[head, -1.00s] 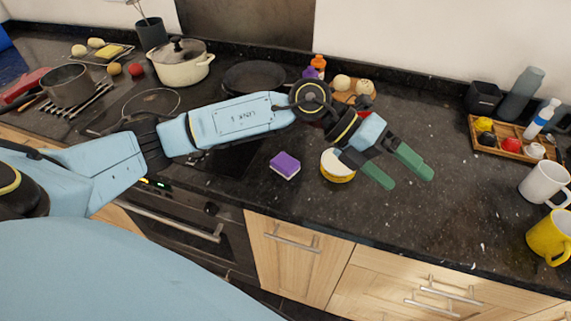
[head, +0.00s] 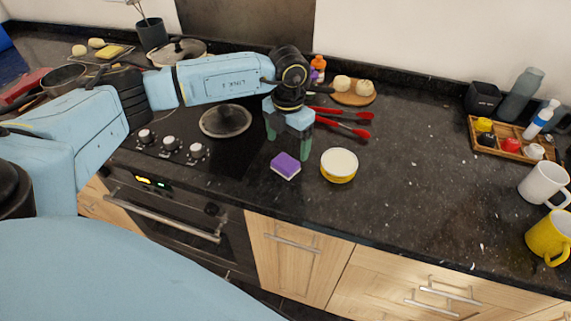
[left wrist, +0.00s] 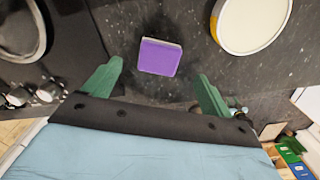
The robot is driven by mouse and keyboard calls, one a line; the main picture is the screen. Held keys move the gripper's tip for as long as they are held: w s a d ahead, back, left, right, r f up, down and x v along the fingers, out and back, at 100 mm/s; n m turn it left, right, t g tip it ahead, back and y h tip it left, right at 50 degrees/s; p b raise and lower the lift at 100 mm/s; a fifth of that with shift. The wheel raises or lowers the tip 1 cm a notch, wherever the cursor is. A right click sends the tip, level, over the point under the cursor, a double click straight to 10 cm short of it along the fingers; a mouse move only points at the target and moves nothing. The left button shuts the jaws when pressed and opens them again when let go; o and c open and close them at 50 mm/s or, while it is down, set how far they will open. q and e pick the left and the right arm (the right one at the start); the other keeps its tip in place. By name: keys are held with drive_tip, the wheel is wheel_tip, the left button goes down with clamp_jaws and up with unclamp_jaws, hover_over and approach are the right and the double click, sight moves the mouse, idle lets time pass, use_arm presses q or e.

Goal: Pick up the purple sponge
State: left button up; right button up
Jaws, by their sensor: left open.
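The purple sponge (head: 286,164) has a pale underside and lies flat on the dark granite counter, near its front edge and right of the cooktop. In the left wrist view the sponge (left wrist: 160,57) lies ahead of the fingers, between their lines and apart from them. My left gripper (head: 288,152) is open and empty, with green fingers pointing down above and just behind the sponge. Its fingers also show in the left wrist view (left wrist: 155,85). My right gripper is in neither view.
Red-handled utensils (head: 345,122) and a board with buns (head: 353,93) lie behind. A wooden tray (head: 508,141), a white mug (head: 544,184) and a yellow mug (head: 549,238) stand at the right. The middle-right counter is clear.

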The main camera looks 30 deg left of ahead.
sight(286, 162)
use_arm(q)
drive_tip(key=f, duration=0.4)
drive_tip(key=shift+s+f+p, duration=0.35)
drive_tip(key=shift+s+p, duration=0.05)
drive_tip(key=shift+f, duration=0.6)
drive_tip(key=c, duration=1.2)
drive_tip(key=shift+o, duration=0.2)
wheel_tip(286, 162, up, 10)
drive_tip(key=shift+b, duration=0.3)
drive_tip(key=o, duration=0.5)
drive_tip(key=shift+r, duration=0.1)
drive_tip(key=c, duration=0.3)
drive_tip(key=shift+c, duration=0.2)
